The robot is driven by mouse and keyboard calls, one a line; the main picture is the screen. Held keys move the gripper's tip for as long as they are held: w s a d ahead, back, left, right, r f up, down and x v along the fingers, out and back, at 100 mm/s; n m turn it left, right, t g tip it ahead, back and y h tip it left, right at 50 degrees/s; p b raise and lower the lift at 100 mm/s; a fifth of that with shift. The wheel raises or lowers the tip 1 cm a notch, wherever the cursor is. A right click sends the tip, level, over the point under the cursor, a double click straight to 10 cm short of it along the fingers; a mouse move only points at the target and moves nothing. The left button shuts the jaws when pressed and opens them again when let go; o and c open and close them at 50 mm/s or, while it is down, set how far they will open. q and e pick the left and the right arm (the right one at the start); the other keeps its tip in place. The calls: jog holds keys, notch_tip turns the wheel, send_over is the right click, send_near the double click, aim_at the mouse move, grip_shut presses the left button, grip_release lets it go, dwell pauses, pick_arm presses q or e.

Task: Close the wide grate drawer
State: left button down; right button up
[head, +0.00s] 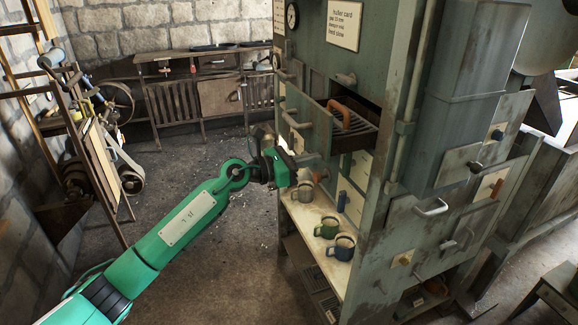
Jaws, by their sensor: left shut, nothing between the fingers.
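The wide grate drawer (308,117) stands pulled out of the upper part of the grey-green cabinet. Its front panel faces left, and dark slats show inside it. An orange arched handle (338,111) sits over the slats. My left gripper (306,158) is shut and empty. It is just below the drawer front, near the lower edge of the panel; I cannot tell whether it touches it. The fingertips are small and partly lost against the cabinet. My right gripper is not in view.
Below the gripper, a pale shelf (305,222) holds several mugs, among them a green mug (328,228) and a blue-rimmed mug (342,246). A low bench (200,85) stands by the back wall. The floor between is open.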

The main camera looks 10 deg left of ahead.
aim_at(356, 148)
pick_arm(q)
jog(key=b+x, duration=0.4)
jog(key=x, duration=0.9)
jog(key=shift+w+d, duration=0.2)
jog(key=shift+r, duration=0.2)
jog(key=shift+r, duration=0.1)
jog(key=shift+a, duration=0.1)
